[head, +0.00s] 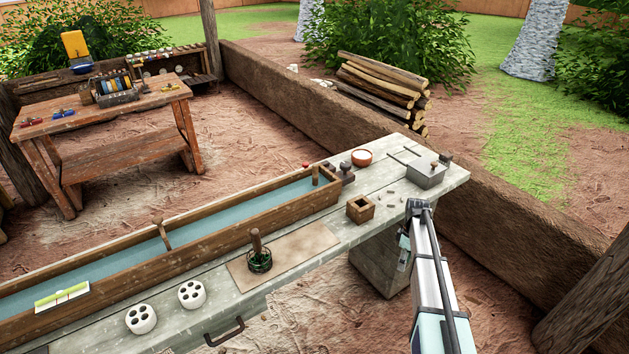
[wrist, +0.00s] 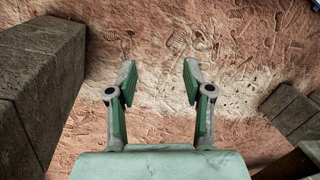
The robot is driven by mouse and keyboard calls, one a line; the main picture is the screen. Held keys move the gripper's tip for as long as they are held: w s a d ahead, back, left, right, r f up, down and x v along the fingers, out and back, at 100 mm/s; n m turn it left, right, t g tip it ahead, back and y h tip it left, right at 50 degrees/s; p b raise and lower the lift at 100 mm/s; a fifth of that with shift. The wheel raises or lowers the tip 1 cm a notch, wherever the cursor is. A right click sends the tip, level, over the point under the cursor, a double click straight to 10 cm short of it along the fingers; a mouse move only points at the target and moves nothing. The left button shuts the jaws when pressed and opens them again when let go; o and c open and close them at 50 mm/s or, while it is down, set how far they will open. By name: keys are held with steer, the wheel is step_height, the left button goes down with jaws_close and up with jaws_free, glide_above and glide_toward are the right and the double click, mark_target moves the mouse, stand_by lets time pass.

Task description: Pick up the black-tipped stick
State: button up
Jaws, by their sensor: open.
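I cannot surely pick out a black-tipped stick in either view. Several small, pale, stick-like pieces (head: 389,195) lie on the grey workbench (head: 325,262), right of a small square wooden box (head: 360,209); their tips are too small to tell.
A long wooden trough (head: 200,231) runs along the bench. A grey lidded box (head: 427,175) and a brown bowl (head: 362,157) stand at its right end. A wire-wrapped peg (head: 259,258) stands on a board. A low mud wall (head: 300,105) runs behind.

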steer(key=w+d+r+n+t+p, duration=0.1)
steer(key=w+d+r+n, duration=0.1)
steer(key=w+r, duration=0.5)
steer(key=w+d+r+n+p, duration=0.1)
steer(key=w+r, duration=0.3)
steer(key=r, duration=0.5)
steer(key=n+t, duration=0.1)
steer(key=n, duration=0.7)
glide_toward(315, 165)
step_height(315, 165, down, 10)
steer(key=p, duration=0.3)
steer(key=shift+a+f, duration=0.1)
steer(key=shift+a, duration=0.05)
steer(key=shift+f+p, duration=1.55)
steer(key=shift+f, duration=1.1)
jaws_close()
